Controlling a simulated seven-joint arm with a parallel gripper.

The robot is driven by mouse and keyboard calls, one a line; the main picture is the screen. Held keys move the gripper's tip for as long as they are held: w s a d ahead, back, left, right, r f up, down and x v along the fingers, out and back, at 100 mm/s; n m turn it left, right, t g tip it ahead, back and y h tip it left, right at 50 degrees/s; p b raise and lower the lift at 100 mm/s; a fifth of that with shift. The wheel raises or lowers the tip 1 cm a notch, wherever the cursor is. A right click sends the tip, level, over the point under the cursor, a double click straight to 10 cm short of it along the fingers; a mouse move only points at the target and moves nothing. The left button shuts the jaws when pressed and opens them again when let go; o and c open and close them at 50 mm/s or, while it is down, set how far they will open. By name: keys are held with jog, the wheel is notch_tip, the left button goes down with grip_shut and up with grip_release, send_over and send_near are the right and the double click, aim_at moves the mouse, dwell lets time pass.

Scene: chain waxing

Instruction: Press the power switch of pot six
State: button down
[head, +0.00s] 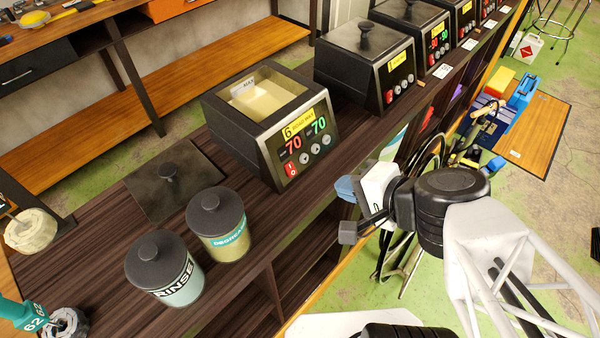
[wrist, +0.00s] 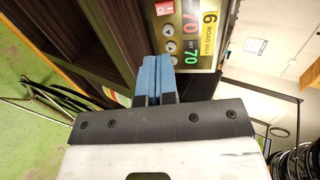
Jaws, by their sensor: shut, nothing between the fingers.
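Pot six (head: 240,137) is a black box-shaped wax pot with an open top and pale wax inside. Its yellow label (head: 299,131) reads 6, and its lit display shows a red 70 and a green 70. The red power switch (head: 291,169) is at the lower left of its front panel; it also shows at the top of the wrist view (wrist: 165,8). Round buttons sit beside it. My gripper (head: 345,188) is in front of the panel, to the right of the pot. Its blue fingertips (wrist: 151,75) are together and empty, apart from the switch.
A flat black lid (head: 168,178) lies left of the pot. Rinse (head: 163,268) and degreaser (head: 217,224) jars stand in front of it. Several more pots (head: 370,65) line the dark bench to the right. The space before the panel is clear except for my arm.

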aim_at(289, 167)
jog(key=shift+x, duration=6.55)
jog(key=shift+a+f+t+y, duration=0.15)
jog(key=shift+f+t+y, duration=0.05)
jog(key=shift+t+y, duration=0.2)
jog(key=shift+w+f+t+y, duration=0.1)
jog(key=shift+t+y, duration=0.3)
jog(key=shift+a+r, duration=0.1)
jog(key=shift+r, duration=0.15)
jog(key=shift+w+r, duration=0.1)
jog(key=shift+r, duration=0.6)
jog(key=shift+f, duration=0.1)
jog(key=r+v, duration=0.2)
jog(key=v, duration=1.1)
jog(key=shift+a+r, duration=0.15)
jog(key=shift+r, duration=0.2)
